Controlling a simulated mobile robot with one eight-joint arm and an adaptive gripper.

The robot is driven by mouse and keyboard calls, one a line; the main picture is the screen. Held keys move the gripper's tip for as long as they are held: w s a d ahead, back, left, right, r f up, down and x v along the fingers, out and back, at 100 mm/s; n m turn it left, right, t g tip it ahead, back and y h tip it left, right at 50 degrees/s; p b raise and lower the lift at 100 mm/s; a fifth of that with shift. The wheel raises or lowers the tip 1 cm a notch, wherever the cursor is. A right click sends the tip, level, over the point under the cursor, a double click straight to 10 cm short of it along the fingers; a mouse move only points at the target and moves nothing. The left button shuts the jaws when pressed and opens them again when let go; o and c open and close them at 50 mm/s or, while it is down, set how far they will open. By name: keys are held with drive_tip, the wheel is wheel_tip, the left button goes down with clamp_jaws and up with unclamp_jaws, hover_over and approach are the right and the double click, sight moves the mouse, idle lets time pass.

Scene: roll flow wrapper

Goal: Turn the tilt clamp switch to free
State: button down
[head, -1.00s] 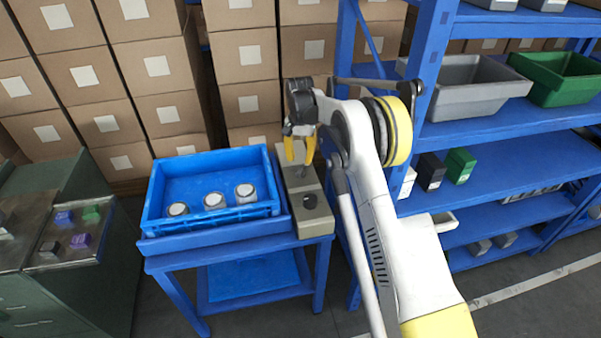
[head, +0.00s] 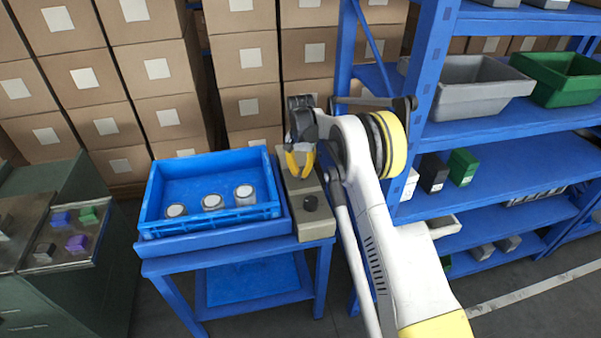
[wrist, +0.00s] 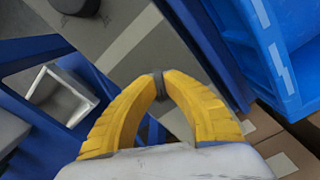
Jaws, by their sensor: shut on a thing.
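A narrow grey-beige control box (head: 316,226) stands beside the blue tray at the table's right side. My gripper (head: 299,175), with yellow fingers, is over the box's middle. In the wrist view, the fingertips (wrist: 159,82) close on a small dark grey lever (wrist: 158,86), which appears to be the switch. Most of it is hidden between the fingertips. Its setting marks cannot be read. A round dark knob (head: 310,202) sits on the box nearer the front; it also shows at the top left of the wrist view (wrist: 75,5).
A blue tray (head: 205,225) with several white-topped jars stands left of the box, on a blue table (head: 170,266). A blue shelf rack (head: 415,120) with bins is close on the right. Stacked cartons (head: 250,100) stand behind.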

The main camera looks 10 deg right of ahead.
sight(301, 172)
drive_tip(key=shift+n, duration=0.3)
drive_tip(key=n+p, duration=0.1)
drive_tip(key=n, duration=0.4)
drive_tip(key=n+p, duration=0.1)
drive_tip(key=n, duration=0.5)
drive_tip(key=shift+n, duration=0.3)
idle(0.3)
drive_tip(key=c, duration=1.5)
unclamp_jaws()
wheel_tip(301, 172, up, 12)
